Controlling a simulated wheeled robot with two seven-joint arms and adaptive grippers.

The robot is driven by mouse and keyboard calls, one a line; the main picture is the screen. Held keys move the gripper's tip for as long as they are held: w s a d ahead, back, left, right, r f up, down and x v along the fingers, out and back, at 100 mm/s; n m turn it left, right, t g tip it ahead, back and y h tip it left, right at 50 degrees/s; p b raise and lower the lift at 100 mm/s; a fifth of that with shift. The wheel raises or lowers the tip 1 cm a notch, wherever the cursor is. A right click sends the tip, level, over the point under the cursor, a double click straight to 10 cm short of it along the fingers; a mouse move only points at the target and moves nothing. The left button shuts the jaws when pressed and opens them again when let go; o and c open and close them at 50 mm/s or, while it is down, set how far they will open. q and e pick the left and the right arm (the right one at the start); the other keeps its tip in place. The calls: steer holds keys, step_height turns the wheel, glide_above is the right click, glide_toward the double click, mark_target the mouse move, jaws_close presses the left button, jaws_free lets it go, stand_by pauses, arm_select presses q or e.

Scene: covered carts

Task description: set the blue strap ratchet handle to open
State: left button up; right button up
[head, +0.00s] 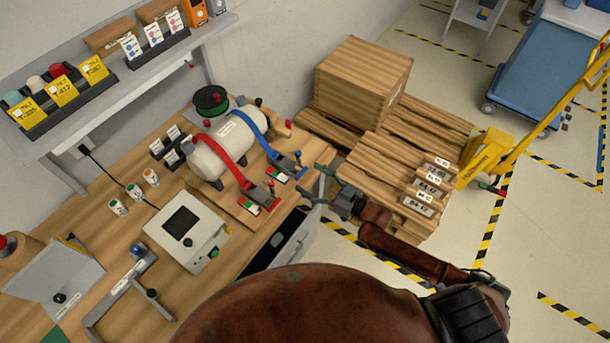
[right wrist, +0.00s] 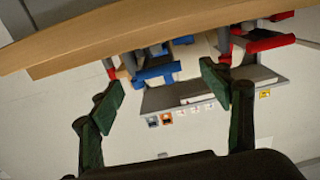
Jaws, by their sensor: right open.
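The blue strap (head: 254,129) runs over the right part of a white cylinder (head: 225,145) on the workbench. Its blue ratchet handle (head: 288,160) is at the strap's lower right end, beside a small red and green plate. The ratchet's blue parts also show in the right wrist view (right wrist: 157,70), between the fingers and beyond them. My right gripper (head: 318,190) is open and empty, just right of the blue ratchet near the bench edge, apart from it. The handle's exact angle is too small to tell. My left gripper is not in view.
A red strap (head: 229,162) with a red ratchet (head: 259,196) lies left of the blue one. A white control box (head: 187,234) stands on the bench. Pallets (head: 400,165) and a wooden crate (head: 362,78) stand beyond the bench's right edge.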

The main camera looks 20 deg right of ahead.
mark_target(287, 165)
steer(key=shift+x, duration=1.2)
steer(key=shift+c, duration=0.4)
steer(key=c, duration=1.6)
steer(key=shift+a, duration=0.15)
steer(key=shift+r+p, duration=0.3)
steer(key=shift+p, duration=0.1)
steer(key=shift+c, duration=0.2)
